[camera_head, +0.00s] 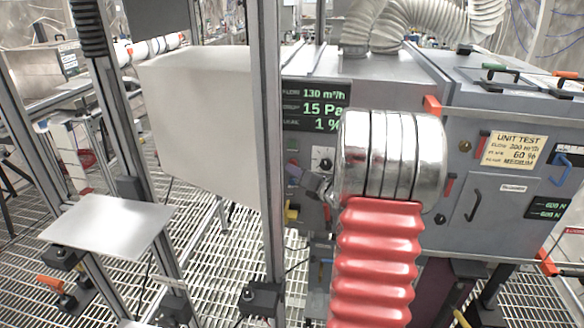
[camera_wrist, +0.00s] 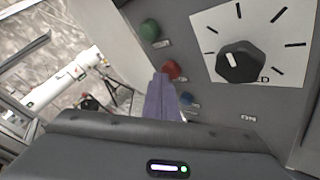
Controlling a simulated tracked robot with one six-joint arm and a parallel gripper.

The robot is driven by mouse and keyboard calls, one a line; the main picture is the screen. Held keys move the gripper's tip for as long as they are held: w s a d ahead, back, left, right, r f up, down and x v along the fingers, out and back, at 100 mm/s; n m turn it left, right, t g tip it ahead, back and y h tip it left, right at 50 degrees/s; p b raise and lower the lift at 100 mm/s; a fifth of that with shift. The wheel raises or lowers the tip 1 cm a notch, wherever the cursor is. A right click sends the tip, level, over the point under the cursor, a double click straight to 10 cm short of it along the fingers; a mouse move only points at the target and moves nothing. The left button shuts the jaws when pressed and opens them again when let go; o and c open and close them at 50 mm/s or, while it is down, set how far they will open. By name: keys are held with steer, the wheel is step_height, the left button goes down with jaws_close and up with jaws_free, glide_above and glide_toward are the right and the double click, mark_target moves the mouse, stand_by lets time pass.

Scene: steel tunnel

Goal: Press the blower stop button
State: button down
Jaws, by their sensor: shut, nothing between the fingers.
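In the wrist view a grey panel carries a green button (camera_wrist: 149,30), a red button (camera_wrist: 172,70) and a blue button (camera_wrist: 186,98) in a slanting row. Their small labels are not legible; the red one looks like the stop button. My gripper (camera_wrist: 162,82) is shut and empty, its purple fingers together. The tips lie at the red button's lower left edge in the picture; I cannot tell whether they touch it. In the head view my gripper (camera_head: 297,174) is small beside the panel, and my arm hides much of the area.
A black dial knob (camera_wrist: 240,62) on a white plate is right of the buttons. Above it in the head view, a display (camera_head: 316,105) reads 130 m³/h, 15 Pa and 1 %. An upright metal post (camera_head: 267,140) and a pale panel (camera_head: 205,120) stand close on the left.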

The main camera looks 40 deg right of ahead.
steer(key=shift+s+a, duration=0.9)
steer(key=shift+a, duration=0.3)
steer(key=shift+s+a, duration=0.9)
steer(key=shift+a, duration=0.25)
